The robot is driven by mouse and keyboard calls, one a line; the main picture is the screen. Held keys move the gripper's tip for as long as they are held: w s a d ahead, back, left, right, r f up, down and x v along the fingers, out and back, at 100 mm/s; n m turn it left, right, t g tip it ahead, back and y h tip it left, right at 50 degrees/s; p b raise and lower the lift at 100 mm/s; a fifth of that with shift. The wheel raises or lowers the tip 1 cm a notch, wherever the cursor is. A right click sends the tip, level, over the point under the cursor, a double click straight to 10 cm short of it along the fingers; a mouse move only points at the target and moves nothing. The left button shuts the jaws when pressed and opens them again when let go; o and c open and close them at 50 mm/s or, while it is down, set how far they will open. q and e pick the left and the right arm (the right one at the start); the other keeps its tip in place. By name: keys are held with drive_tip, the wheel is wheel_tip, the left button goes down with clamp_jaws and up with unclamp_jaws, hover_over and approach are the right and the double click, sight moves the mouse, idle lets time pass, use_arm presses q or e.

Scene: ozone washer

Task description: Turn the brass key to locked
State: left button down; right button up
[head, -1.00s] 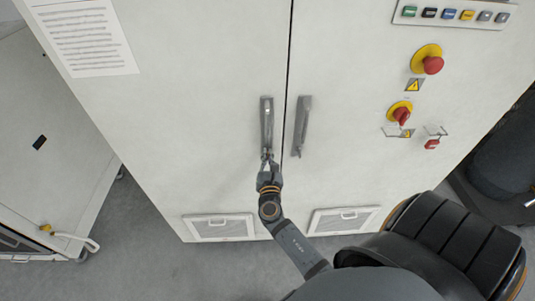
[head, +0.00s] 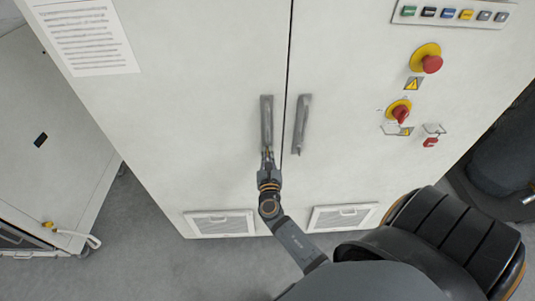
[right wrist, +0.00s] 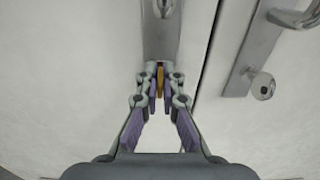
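The brass key (right wrist: 160,77) shows in the right wrist view as a thin upright yellow strip at the lower end of the left door's metal handle plate (right wrist: 160,40). In the head view this left handle (head: 267,118) stands beside the door gap, and the key is too small to make out. My right gripper (right wrist: 160,92) has its two purple-padded fingers drawn in close on either side of the key and appears shut on it. In the head view my right gripper (head: 267,153) is at the handle's bottom end. My left gripper is not in view.
The right door handle (head: 302,122) is close to the right; its round lock (right wrist: 263,86) shows in the right wrist view. A red emergency button (head: 432,64), a red rotary switch (head: 400,114) and a button panel (head: 455,13) are on the right door. Vent grilles (head: 220,223) sit low.

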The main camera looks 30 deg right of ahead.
drive_tip(key=o, duration=0.4)
drive_tip(key=v, duration=0.7)
drive_tip(key=shift+s+a, duration=0.15)
drive_tip(key=shift+s, duration=0.1)
